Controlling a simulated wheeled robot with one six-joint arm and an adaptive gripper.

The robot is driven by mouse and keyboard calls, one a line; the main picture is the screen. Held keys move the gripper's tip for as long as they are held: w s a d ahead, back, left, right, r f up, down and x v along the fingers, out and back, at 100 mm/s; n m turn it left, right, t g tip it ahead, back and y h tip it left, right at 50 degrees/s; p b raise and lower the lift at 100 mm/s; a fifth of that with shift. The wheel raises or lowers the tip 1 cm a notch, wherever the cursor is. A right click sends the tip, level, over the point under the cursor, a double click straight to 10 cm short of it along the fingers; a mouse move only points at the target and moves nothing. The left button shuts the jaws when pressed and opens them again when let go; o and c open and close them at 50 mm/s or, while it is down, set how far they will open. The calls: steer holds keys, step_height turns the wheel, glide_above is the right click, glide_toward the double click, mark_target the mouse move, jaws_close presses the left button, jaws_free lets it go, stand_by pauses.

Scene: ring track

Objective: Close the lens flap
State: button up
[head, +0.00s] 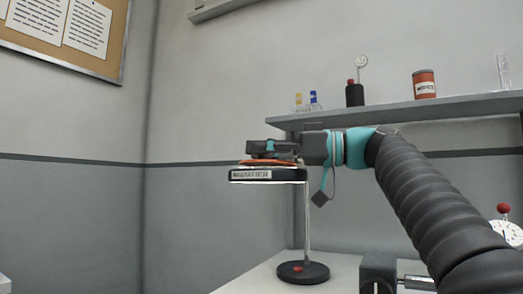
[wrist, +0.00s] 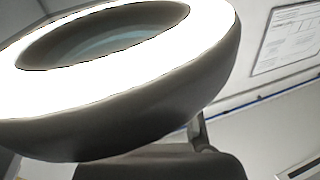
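The magnifier (head: 240,180) is a dark, labelled lamp head on a thin upright post with a round black base on the bench. A thin orange-red edge, possibly the lens flap (head: 270,162), lies flat across the top of the head. My gripper (head: 256,150) is horizontal just above this edge, pointing left; whether it touches cannot be told. Its fingers show side-on, so their opening is hidden. In the wrist view, the magnifier's bright white ring (wrist: 200,45) surrounds the bluish lens (wrist: 105,42); no flap is recognisable there.
A shelf (head: 400,112) behind my arm holds a black bottle (head: 355,95), an orange-red can (head: 424,84) and small items. A white dial with a red knob (head: 503,209) stands at the right. The bench (head: 250,282) is clear left of the base. A noticeboard (head: 110,62) hangs upper left.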

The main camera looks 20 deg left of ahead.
steer(key=shift+o, duration=0.9)
steer(key=w+d, duration=0.2)
steer(key=d, duration=0.9)
steer(key=shift+d, duration=0.4)
steer(key=shift+f, duration=0.15)
